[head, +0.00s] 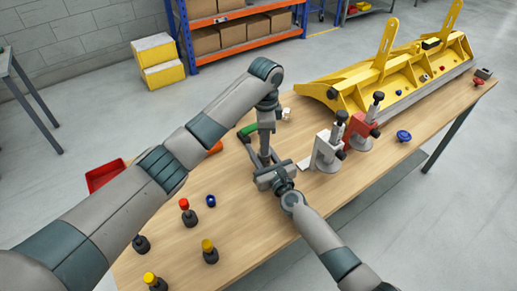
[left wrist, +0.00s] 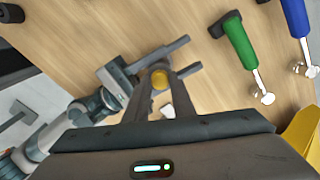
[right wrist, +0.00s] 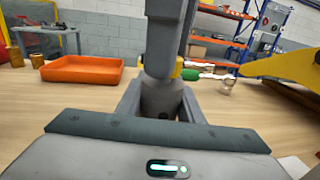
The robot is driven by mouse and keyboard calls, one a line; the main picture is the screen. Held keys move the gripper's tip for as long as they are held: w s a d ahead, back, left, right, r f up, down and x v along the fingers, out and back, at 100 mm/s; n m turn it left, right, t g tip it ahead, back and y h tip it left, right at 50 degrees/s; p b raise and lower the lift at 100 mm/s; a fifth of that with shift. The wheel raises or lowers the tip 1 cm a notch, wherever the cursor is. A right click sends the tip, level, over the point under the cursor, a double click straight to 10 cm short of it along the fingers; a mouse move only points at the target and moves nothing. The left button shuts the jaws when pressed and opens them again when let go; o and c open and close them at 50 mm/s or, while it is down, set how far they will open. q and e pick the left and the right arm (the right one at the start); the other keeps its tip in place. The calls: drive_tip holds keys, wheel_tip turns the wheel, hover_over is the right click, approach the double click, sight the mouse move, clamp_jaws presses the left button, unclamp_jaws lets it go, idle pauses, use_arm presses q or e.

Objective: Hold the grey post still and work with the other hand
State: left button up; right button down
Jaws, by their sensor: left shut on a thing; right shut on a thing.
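The grey post (right wrist: 160,98) stands upright between the fingers of my right gripper (head: 272,178), which is shut on it. My left gripper (head: 264,158) comes down from above and is shut on a yellow cap (left wrist: 160,79) at the top of the post. In the head view the post and cap are mostly hidden by my two grippers, which are very close together.
Several dark pieces with coloured tops, such as the red-topped one (head: 189,216), stand at the front left. A white clamp (head: 325,152) and a red clamp (head: 361,132) stand to the right. A green-handled tool (left wrist: 239,44) and an orange tray (right wrist: 82,70) lie nearby.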

use_arm(q)
drive_tip(key=m, duration=0.3)
drive_tip(key=shift+m, duration=0.3)
drive_tip(key=shift+m, duration=0.5)
drive_tip(key=m, duration=0.4)
drive_tip(key=shift+w, duration=0.1)
drive_tip(key=o, duration=1)
drive_tip(key=shift+c, duration=0.2)
drive_tip(key=shift+r, duration=0.15)
wheel_tip(320, 180, up, 12)
